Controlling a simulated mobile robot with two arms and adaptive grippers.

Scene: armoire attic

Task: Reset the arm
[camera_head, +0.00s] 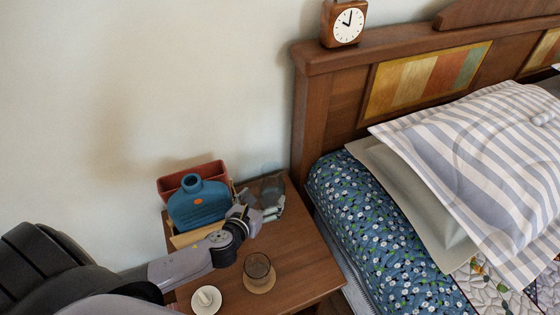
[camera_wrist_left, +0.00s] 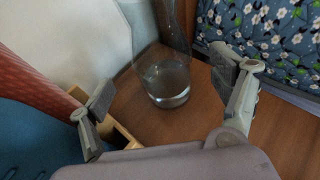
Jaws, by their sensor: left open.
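My left arm comes in from the lower left in the head view and reaches over the wooden nightstand (camera_head: 305,262). My left gripper (camera_head: 262,208) is at the nightstand's back part, to the right of a blue bottle-shaped thing (camera_head: 198,203). In the left wrist view the fingers of the gripper (camera_wrist_left: 168,92) are spread wide and nothing is held. A clear glass vessel (camera_wrist_left: 165,75) stands upright on the wood ahead, in the gap between the fingers in the picture. In the head view this glass (camera_head: 273,185) is partly hidden by the gripper. My right gripper does not show.
A reddish box (camera_head: 180,180) stands behind the blue thing, against the wall. A brown glass (camera_head: 257,268) on a coaster and a small white dish (camera_head: 206,300) are near the front. The bed (camera_head: 375,230) lies right; a clock (camera_head: 345,23) sits on its headboard.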

